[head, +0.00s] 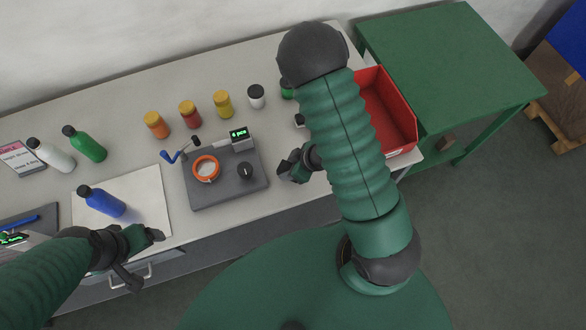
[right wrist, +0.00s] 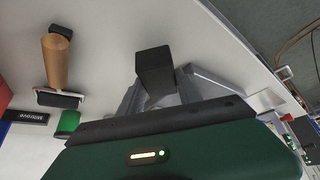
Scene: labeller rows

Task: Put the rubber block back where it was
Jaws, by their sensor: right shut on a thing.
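The rubber block (right wrist: 154,68) is a dark, boxy piece. In the right wrist view it sits between the fingertips of my right gripper (right wrist: 156,92), which is shut on it. In the head view my right gripper (head: 293,167) hangs just right of the grey labeller base, near the table's front edge. The block cannot be told apart from the dark fingers there. My left gripper (head: 142,256) is open and empty at the front edge, below the blue bottle.
A grey labeller (head: 228,194) with an orange tape roll (head: 206,168) stands mid-table. Several capped jars line up behind it. A blue bottle (head: 102,201) lies on a white sheet (head: 150,205). A red bin (head: 396,115) is at the right end. A wooden-handled stamp (right wrist: 56,65) shows in the wrist view.

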